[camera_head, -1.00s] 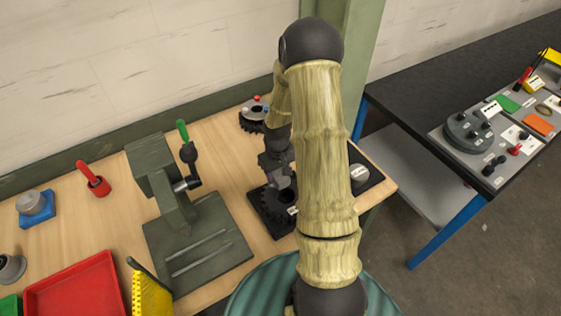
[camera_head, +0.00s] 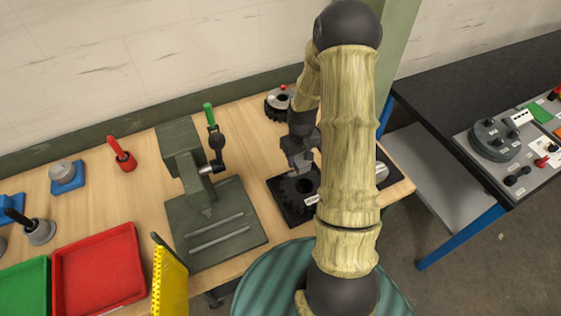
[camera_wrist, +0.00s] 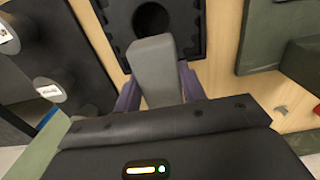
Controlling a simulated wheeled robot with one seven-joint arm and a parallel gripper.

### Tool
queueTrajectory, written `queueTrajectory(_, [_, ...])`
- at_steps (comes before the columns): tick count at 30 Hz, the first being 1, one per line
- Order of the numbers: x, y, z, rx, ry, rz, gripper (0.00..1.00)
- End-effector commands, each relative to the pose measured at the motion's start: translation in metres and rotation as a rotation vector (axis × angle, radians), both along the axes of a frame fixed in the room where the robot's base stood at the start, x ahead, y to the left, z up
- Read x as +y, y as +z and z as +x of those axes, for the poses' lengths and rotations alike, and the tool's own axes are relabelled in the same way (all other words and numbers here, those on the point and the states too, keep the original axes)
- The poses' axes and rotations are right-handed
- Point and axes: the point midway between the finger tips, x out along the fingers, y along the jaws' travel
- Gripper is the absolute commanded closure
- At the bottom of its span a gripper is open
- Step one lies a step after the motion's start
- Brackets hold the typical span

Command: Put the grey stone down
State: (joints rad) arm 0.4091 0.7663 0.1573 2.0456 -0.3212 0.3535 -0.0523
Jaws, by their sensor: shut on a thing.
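My gripper (camera_wrist: 160,88) is shut on the grey stone (camera_wrist: 154,62), a plain grey block that sticks out from between the fingers in the wrist view. In the head view my gripper (camera_head: 300,160) hangs over the workbench, above a black toothed plate (camera_head: 281,186). The same black plate (camera_wrist: 203,25), with a round dark opening, lies beyond the stone in the wrist view. I cannot tell whether the stone touches it. My arm hides part of the bench there.
A green press (camera_head: 185,150) with a lever stands left of my gripper. A red tray (camera_head: 97,270) and a yellow rack (camera_head: 170,285) are at the front left. A dark gear (camera_head: 272,105) sits behind. Bare wood (camera_head: 110,205) shows left of the press.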

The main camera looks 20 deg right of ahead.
Motion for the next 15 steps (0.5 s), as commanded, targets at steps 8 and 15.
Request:
queueTrajectory(8, [0.049,-0.015,0.012,0.001,-0.014,0.002,0.84])
queueTrajectory(15, [0.112,-0.032,0.020,0.000,-0.047,0.000,0.84])
